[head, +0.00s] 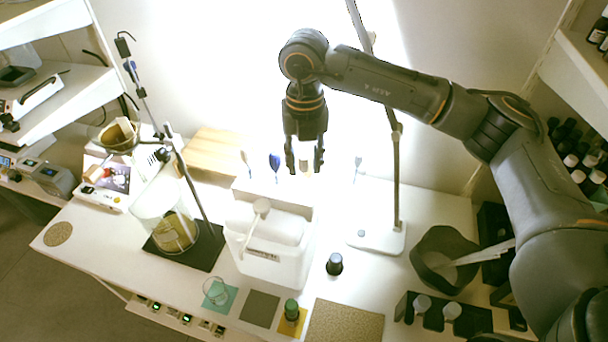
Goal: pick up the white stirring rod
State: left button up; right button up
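My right gripper (305,160) hangs pointing down over the back of the white table, its two fingers apart. A low white rack (240,186) stands below it and holds several upright tools: a pale-tipped one (245,158), a dark blue one (275,162) and a pale blue one (357,164). A small pale tip (304,165) shows between the fingertips; I cannot tell whether the fingers touch it or whether it is the white stirring rod. The glare washes out this area. My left gripper is not in view.
A white bin (270,262) stands in front of the rack, with a glass vessel (165,222) to its left. A lamp with a white base (377,238) and thin pole rises at right. A dark hexagonal bowl (425,280) and a dark-capped bottle (334,264) stand nearer.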

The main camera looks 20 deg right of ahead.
aim_at(304, 182)
jog(key=f+p, duration=0.2)
jog(key=f, duration=0.2)
jog(key=shift+s+f+p, duration=0.1)
jog(key=shift+s+p, duration=0.1)
jog(key=shift+p, duration=0.1)
jog(key=shift+f, duration=0.3)
jog(key=shift+w+a+f, duration=0.1)
jog(key=shift+f, duration=0.1)
jog(key=shift+c, duration=0.2)
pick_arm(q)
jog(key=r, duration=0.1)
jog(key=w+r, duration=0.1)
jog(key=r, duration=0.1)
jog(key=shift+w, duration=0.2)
pick_arm(e)
grip_shut()
